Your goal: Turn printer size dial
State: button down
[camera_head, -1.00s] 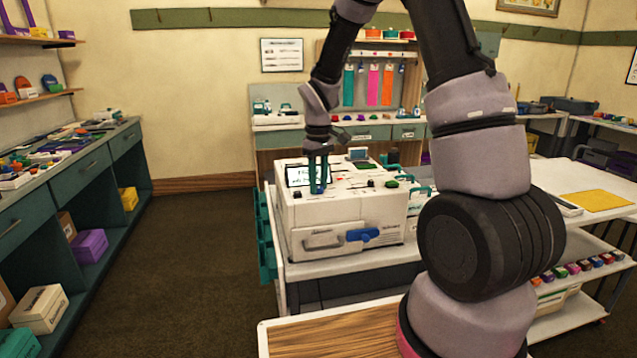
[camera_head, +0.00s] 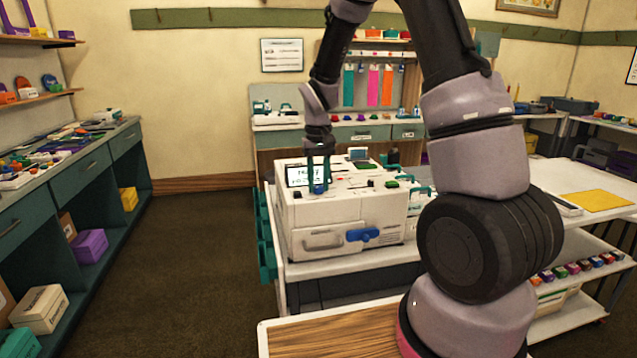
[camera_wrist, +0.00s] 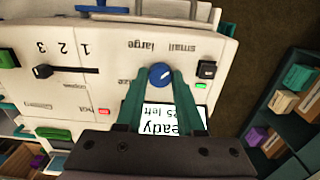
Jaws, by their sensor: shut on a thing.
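The white printer (camera_head: 345,212) stands on a table in the middle of the head view. Its blue size dial (camera_wrist: 160,75) sits on the top panel by the printed words "small" and "large". My gripper (camera_wrist: 160,84) points down at the panel with its two green fingers closed on the dial's sides. In the head view my gripper (camera_head: 319,188) is at the printer's front left, beside the lit screen (camera_head: 305,175). The screen also shows in the wrist view (camera_wrist: 172,118), partly hidden by the fingers; it reads "ready" and "25 left". The dial's pointer mark is hard to make out.
The panel also has a black slider (camera_wrist: 43,71) marked 1, 2, 3, a black knob (camera_wrist: 206,69), a green button (camera_wrist: 54,133) and a red light (camera_wrist: 103,112). A blue handle (camera_head: 362,235) is on the printer's front. Open floor (camera_head: 205,270) lies to the left.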

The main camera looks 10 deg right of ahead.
aim_at(319, 187)
dwell(0.3)
jog(key=c, duration=0.5)
grip_release()
jog(key=shift+r, duration=0.15)
notch_tip(319, 187, up, 11)
jog(key=shift+f, duration=0.2)
jog(key=shift+r, duration=0.1)
